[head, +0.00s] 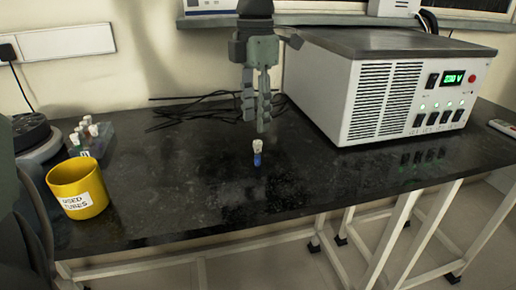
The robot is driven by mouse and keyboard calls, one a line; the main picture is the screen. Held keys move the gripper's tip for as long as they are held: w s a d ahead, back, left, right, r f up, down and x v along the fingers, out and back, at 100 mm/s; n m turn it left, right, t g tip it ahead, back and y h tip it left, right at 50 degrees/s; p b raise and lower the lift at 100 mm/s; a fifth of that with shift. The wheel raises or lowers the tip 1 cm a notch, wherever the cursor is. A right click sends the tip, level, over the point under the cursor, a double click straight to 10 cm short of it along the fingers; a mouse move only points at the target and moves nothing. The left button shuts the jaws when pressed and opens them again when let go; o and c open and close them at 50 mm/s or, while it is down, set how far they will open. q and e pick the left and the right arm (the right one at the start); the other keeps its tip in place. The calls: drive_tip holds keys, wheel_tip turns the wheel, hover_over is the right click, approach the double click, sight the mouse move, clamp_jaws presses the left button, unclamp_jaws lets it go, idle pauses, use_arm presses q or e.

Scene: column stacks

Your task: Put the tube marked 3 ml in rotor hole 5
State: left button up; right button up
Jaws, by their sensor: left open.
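A small tube with a white cap and blue lower part (257,157) appears upright near the middle of the black bench. No volume mark on it is readable. My left gripper (257,115) is open and empty, pointing down just above and behind the tube in the picture, apart from it. Several white-capped tubes (93,130) stand in a rack (102,140) at the left; their marks are too small to read. A dark round device (28,130), possibly the rotor, is partly cut off at the left edge. Its hole numbers cannot be read. My right gripper is not in view.
A yellow cup labelled "USED TUBES" (77,190) stands at the front left. A large white box with switches and a lit display (385,100) fills the back right. Dark cables (190,110) lie along the back. The bench between cup and tube is clear.

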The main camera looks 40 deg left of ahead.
sight(257, 142)
use_arm(q)
drive_tip(key=f, duration=0.6)
drive_tip(key=shift+s+d+p, duration=0.25)
drive_tip(key=shift+d+p, duration=0.1)
drive_tip(key=c, duration=0.9)
drive_tip(key=shift+o, duration=0.2)
drive_tip(key=shift+r, duration=0.15)
